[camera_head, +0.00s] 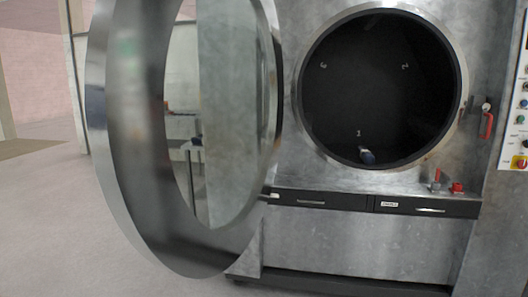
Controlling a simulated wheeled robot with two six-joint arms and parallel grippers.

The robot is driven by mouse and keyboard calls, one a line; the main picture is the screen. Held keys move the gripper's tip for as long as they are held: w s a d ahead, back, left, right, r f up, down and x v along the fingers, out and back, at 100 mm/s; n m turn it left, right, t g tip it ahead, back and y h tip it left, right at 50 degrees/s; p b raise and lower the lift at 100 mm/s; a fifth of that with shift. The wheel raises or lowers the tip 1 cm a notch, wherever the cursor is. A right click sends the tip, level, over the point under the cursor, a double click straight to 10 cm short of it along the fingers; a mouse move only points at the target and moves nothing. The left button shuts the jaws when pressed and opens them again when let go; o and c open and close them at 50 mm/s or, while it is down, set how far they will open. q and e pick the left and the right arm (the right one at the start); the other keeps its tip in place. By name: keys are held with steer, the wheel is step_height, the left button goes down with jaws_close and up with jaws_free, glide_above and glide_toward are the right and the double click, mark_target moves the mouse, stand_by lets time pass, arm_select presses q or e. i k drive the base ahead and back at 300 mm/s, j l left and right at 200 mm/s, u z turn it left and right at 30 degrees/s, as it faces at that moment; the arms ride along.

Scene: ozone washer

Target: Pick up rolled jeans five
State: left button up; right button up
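A small dark-blue and pale item (367,156) lies at the bottom front of the drum. It may be rolled jeans, but it is too small to tell for sure, and I see no number on it. The dark drum (380,85) of the washer is open to view, with small pale marks on its inside, one reading 1. Neither of my grippers is in view.
The washer's large round door (125,150) stands swung open to the left. A control panel (515,100) with buttons is at the right edge. A red handle (488,124) is beside the opening. The grey floor (60,220) at left is clear.

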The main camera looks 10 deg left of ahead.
mark_target(365, 154)
steer(key=j+z, duration=0.15)
steer(key=j, duration=0.55)
steer(key=j+z, duration=0.15)
steer(key=j, duration=0.5)
steer(key=k+j+z, duration=0.15)
steer(key=j, duration=0.55)
steer(key=j+z, duration=0.15)
steer(key=j, duration=0.5)
steer(key=i+l+z, duration=0.25)
steer(key=l, duration=0.2)
steer(key=l+z, duration=0.25)
steer(key=l, duration=0.2)
steer(key=i+l+z, duration=0.55)
steer(key=l, duration=0.15)
steer(key=i+l+u, duration=0.25)
steer(key=i, duration=0.25)
steer(key=i+l+u, duration=0.2)
steer(key=i, duration=0.25)
